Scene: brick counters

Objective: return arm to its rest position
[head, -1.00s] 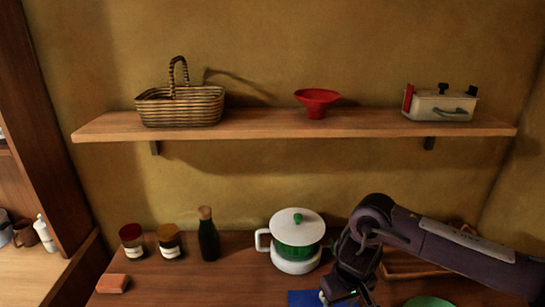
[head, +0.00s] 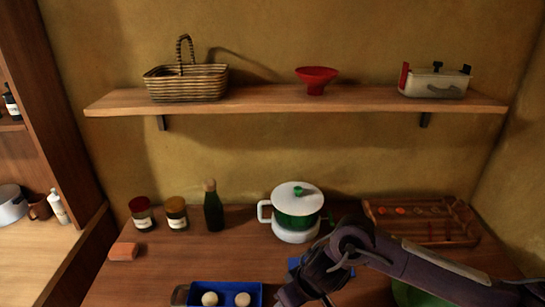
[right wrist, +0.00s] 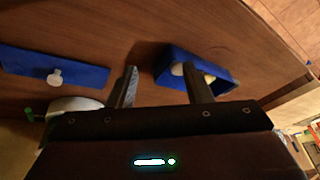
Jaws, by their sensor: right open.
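My right arm comes in from the right in the head view. Its gripper (head: 306,294) hangs low over the counter, just right of a blue tray. In the right wrist view the two fingers of the gripper (right wrist: 165,88) stand apart with nothing between them. The blue tray (head: 240,301) holds two pale round things; it also shows in the right wrist view (right wrist: 228,92), close to one finger. A second blue item (right wrist: 25,60) with a white knob-like thing on it lies to the left there. My left gripper is not in view.
A white and green lidded pot (head: 296,218), a dark bottle (head: 213,210), two jars and an orange block (head: 123,251) stand at the back. A wooden rack (head: 420,223) and a green bowl (head: 415,293) are at right. A shelf (head: 270,98) holds a basket, red bowl and box.

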